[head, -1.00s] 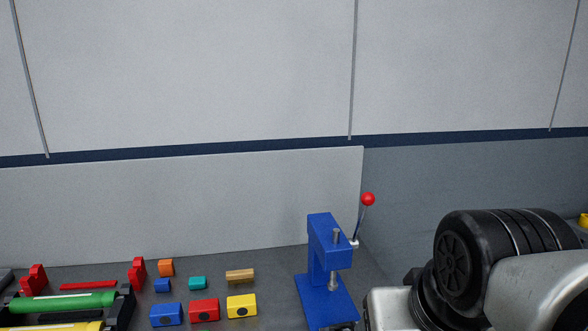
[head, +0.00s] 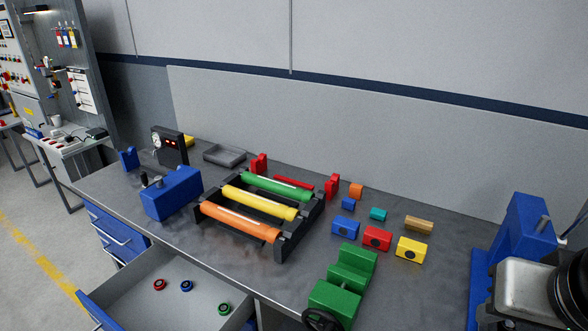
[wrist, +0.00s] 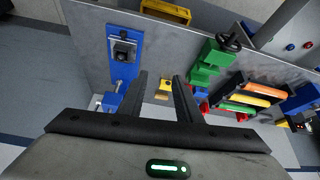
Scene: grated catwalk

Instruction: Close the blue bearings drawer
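The open drawer (head: 133,285) juts from the bench front at the lower left of the head view, with its blue front (head: 92,312) partly cut off by the picture edge. Red (head: 159,285), blue (head: 186,286) and green (head: 224,309) ring-shaped bearings lie apart inside it. The drawer interior (wrist: 299,25) also shows at the upper right of the wrist view, with a blue and a red ring. My gripper (wrist: 160,78) is open and empty in the wrist view, its fingers well apart, away from the drawer. The head view does not show its fingers.
The grey bench (head: 325,265) holds a roller rack (head: 262,200), a blue vise (head: 172,193), a green vise (head: 345,280), several coloured blocks and a blue press (head: 515,240). Closed blue drawers (head: 115,235) stand beside the open one. Free floor (head: 30,260) lies at the left.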

